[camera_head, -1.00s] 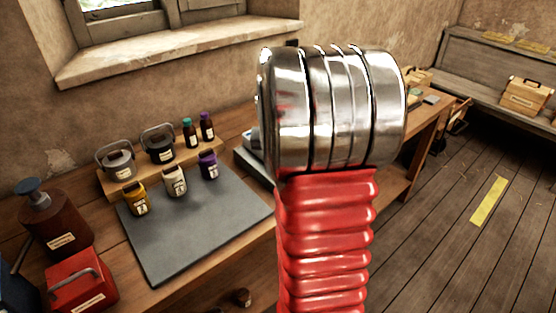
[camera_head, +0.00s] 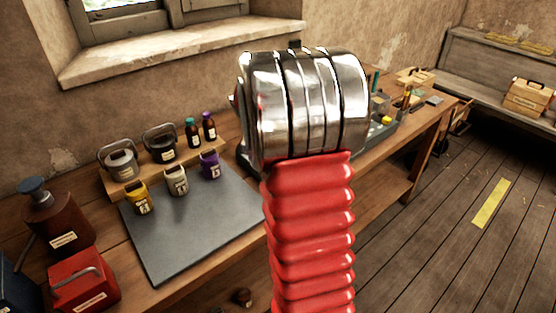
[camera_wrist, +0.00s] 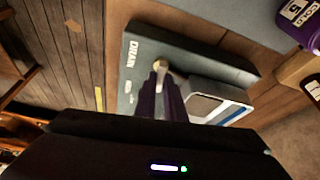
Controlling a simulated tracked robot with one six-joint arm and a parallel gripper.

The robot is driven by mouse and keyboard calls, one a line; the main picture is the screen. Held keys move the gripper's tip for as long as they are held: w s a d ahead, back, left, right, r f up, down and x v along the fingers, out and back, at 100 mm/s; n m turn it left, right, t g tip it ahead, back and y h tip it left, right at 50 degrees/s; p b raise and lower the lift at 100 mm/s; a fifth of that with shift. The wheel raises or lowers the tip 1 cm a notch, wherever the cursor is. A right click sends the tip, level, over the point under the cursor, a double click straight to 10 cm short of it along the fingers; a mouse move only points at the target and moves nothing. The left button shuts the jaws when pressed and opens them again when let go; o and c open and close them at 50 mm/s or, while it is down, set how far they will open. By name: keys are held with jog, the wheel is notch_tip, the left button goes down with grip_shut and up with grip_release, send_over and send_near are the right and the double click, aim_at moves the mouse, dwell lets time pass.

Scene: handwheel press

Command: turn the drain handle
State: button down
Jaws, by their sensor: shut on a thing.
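In the wrist view, a dark grey box (camera_wrist: 205,57) carries the word DRAIN on its face. The drain handle (camera_wrist: 160,66) shows as a small pale brass end beside the lettering. My gripper (camera_wrist: 158,74) has its dark fingers close together on the handle. The fingers cover most of the handle, so its shape and angle cannot be told. In the head view, my arm hides the gripper and the handle.
A pale unit with a blue strip (camera_wrist: 225,108) sits close to my fingers. On the bench are a grey mat (camera_head: 190,235) with small jars, a red box (camera_head: 85,283) and a brown pump bottle (camera_head: 55,220). The plank floor (camera_head: 430,230) at right is mostly clear.

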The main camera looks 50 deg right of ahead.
jog(key=shift+w+m+g, duration=0.1)
jog(key=shift+m+g, duration=0.2)
jog(key=shift+m, duration=0.7)
jog(key=c, duration=1.8)
grip_release()
jog(key=shift+c, duration=0.2)
jog(key=v, duration=1.3)
jog(key=shift+r, duration=0.35)
jog(key=shift+w, duration=0.15)
